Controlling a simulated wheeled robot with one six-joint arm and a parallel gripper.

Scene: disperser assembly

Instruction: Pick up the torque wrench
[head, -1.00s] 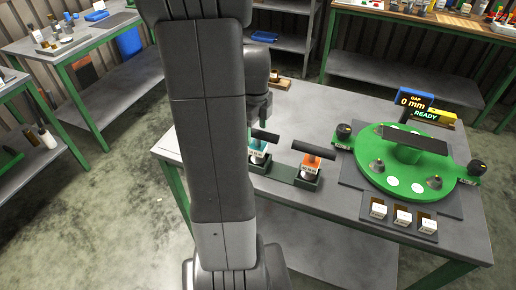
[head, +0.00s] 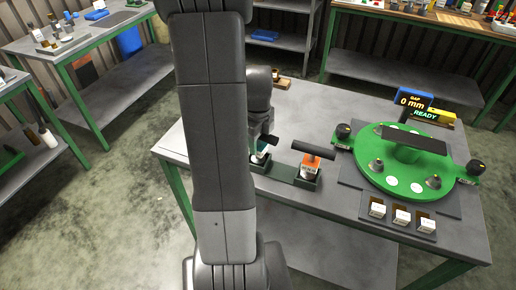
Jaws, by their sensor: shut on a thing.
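Two T-handled tools stand upright in a dark green holder (head: 285,178) on the grey workbench. One tool has a teal body (head: 260,156), the other an orange body (head: 310,163) and a black crossbar. I cannot tell from their labels which is the torque wrench. My gripper (head: 265,142) is at the top of the teal tool, shut on its handle. The tool still sits in its slot. The fingers and most of its crossbar are hidden or too small to see clearly. The orange tool stands just to the right, apart from my gripper.
A green round fixture (head: 405,165) with several metal knobs stands at the right, with a display (head: 415,103) reading "0 mm READY" behind it. Small white-labelled boxes (head: 400,217) line its front. A small wooden block (head: 282,84) lies at the back. The bench between is clear.

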